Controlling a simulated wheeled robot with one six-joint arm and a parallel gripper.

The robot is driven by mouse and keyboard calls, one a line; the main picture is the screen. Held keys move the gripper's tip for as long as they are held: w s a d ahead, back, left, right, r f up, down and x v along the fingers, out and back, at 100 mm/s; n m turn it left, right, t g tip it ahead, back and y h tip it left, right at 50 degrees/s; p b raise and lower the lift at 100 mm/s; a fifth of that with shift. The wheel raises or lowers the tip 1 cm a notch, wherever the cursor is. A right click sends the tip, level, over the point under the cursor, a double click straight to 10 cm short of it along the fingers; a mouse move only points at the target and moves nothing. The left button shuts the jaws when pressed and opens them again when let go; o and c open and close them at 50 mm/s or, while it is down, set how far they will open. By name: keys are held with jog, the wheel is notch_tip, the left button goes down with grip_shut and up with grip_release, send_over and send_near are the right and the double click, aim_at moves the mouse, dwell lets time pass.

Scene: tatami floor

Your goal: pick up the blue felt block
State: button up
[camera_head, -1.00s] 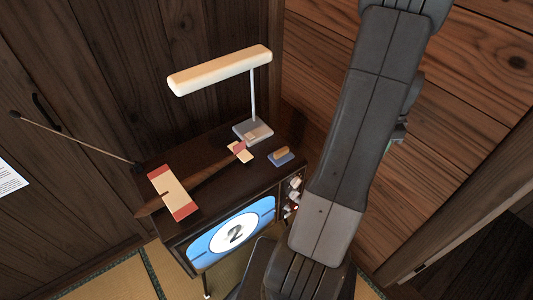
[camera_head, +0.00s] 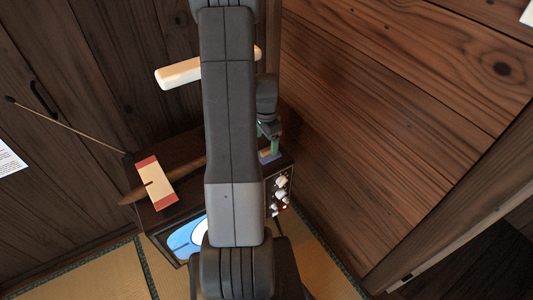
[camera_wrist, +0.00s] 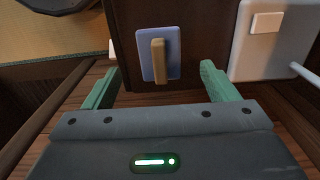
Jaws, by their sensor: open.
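The blue felt block (camera_wrist: 146,62) has a flat blue base and a tan wooden bar on top. In the wrist view it lies on the dark top of the television cabinet, ahead of my gripper (camera_wrist: 158,82) and between the lines of its two green fingers. The fingers are apart with nothing between them, and the block looks beyond the tips. In the head view the block (camera_head: 271,158) is partly hidden at the cabinet's right end, with my gripper's green finger (camera_head: 275,145) just above it. The exact gap is unclear.
A lamp's grey base (camera_wrist: 272,45) stands right of the block, close to the right finger; its cream shade (camera_head: 180,74) shows behind my arm. A red-and-cream card (camera_head: 157,182) lies on the cabinet's left. A wooden wall (camera_head: 400,130) rises on the right.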

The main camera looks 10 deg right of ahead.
aim_at(268, 148)
jog(key=shift+w+d+f+p, duration=0.1)
jog(key=shift+d+f+p, duration=0.15)
jog(key=shift+f, duration=1.15)
jog(key=shift+d+f+p, duration=0.15)
jog(key=shift+f+p, duration=0.05)
jog(key=shift+f, duration=1.2)
jog(key=c, duration=1.1)
